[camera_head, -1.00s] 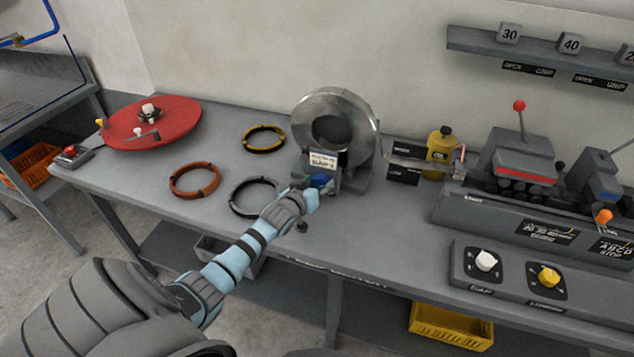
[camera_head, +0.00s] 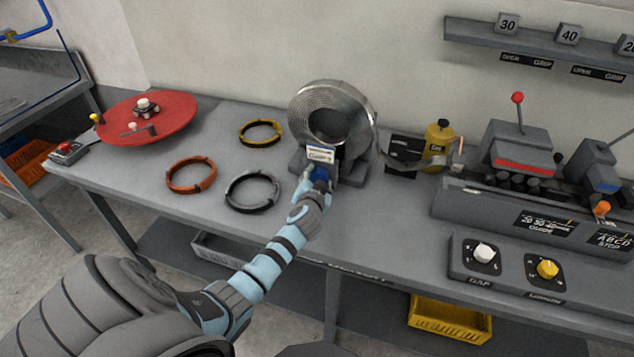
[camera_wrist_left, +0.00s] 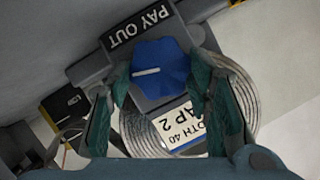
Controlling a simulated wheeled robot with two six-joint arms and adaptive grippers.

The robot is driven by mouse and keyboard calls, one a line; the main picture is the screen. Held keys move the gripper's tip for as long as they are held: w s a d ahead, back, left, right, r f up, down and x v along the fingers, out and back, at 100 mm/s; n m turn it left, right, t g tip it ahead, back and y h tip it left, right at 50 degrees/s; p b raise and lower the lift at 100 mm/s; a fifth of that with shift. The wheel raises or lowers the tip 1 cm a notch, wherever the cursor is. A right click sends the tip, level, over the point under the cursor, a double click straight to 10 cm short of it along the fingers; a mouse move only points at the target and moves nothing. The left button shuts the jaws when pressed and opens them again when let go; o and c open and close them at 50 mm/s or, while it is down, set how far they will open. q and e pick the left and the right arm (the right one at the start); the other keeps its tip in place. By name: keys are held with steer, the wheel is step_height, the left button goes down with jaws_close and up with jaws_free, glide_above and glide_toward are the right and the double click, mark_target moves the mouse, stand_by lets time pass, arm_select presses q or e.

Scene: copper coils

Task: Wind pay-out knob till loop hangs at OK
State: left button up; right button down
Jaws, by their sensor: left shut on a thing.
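The blue pay-out knob (camera_wrist_left: 160,65) sits under a PAY OUT label (camera_wrist_left: 140,25) in the left wrist view, its white pointer line lying nearly level to the left. My left gripper (camera_wrist_left: 161,88) is shut on the knob, one finger on each side. In the head view the gripper (camera_head: 314,184) mostly covers it, in front of the coil stand. The metal coil (camera_head: 345,95) stands upright. Its strip (camera_head: 398,162) sags in a loop on the right, before a dark board (camera_head: 404,147). I cannot read an OK mark there. My right gripper is not in view.
Orange (camera_head: 191,175), black (camera_head: 252,190) and yellow (camera_head: 261,132) rings lie left of the stand, near a red turntable (camera_head: 165,125). A yellow oil can (camera_head: 438,140) and a lever machine (camera_head: 520,150) stand to the right. The bench front has free room.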

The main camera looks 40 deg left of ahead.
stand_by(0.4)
arm_select(q)
steer(key=o, duration=1.1)
steer(key=shift+o, duration=0.2)
steer(key=v, duration=1.2)
steer(key=shift+f, duration=0.15)
